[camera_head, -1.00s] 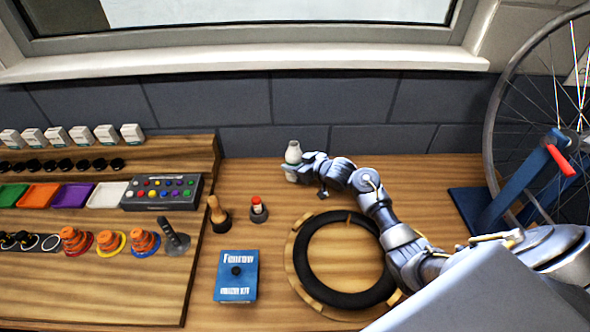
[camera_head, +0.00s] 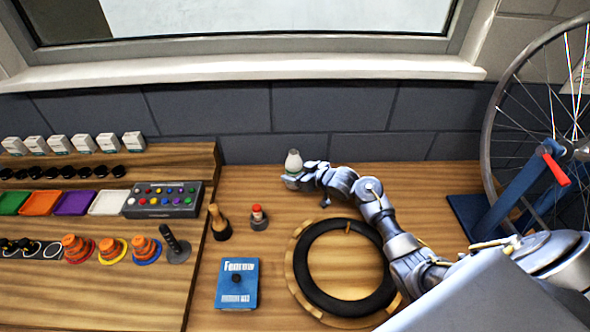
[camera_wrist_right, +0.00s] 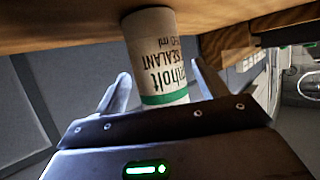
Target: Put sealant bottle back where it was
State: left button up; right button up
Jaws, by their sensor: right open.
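The sealant bottle (camera_head: 293,160) is white with a green band and a narrowing top. It stands upright at the back of the bench, near the wall. In the right wrist view the bottle (camera_wrist_right: 157,55) appears upside down, its label reading "SEALANT", with its base against the wood. My right gripper (camera_head: 294,178) is at the bottle. The wrist view shows the right gripper (camera_wrist_right: 158,90) open, one finger on each side of the bottle, with a gap at least on the left side. My left gripper is not in view.
A tire (camera_head: 310,285) lies on a round wooden board (camera_head: 292,262) in front of my right arm. A wheel stand (camera_head: 520,190) is at right.

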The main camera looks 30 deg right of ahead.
jog(key=p+v, duration=0.8)
jog(key=v, duration=0.3)
